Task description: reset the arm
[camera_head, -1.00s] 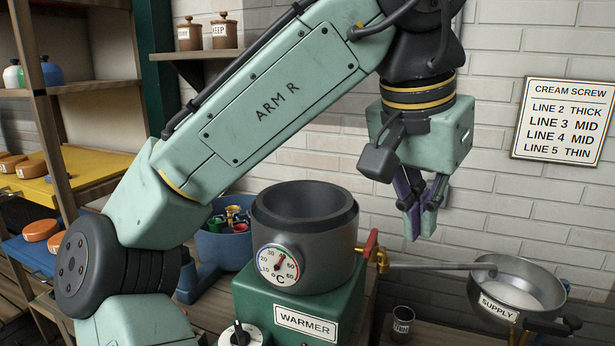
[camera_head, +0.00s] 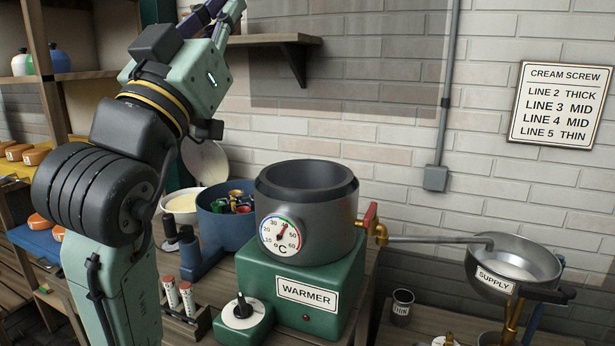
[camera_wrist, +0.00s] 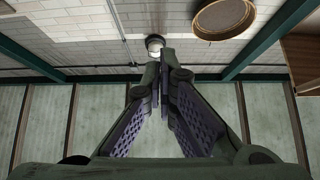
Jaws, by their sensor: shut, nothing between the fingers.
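My gripper (camera_head: 216,14) is at the top edge of the head view, raised and pointing up and to the right, with its tips partly cut off by the frame. My arm stands folded upright at the left of that view. In the wrist view, the two purple-padded fingers of my gripper (camera_wrist: 163,72) lean together at their tips with nothing between them. Behind them the wrist view shows wall, brick and beams, with no object close to the tips.
A green warmer (camera_head: 330,285) with a grey pot (camera_head: 325,210) stands mid-bench. A blue bin (camera_head: 212,220) holds coloured parts beside a white bowl (camera_head: 183,203). A supply pan (camera_head: 515,265) is at the right. A wall shelf (camera_head: 270,40) is near my gripper. The brick wall area right of it is open.

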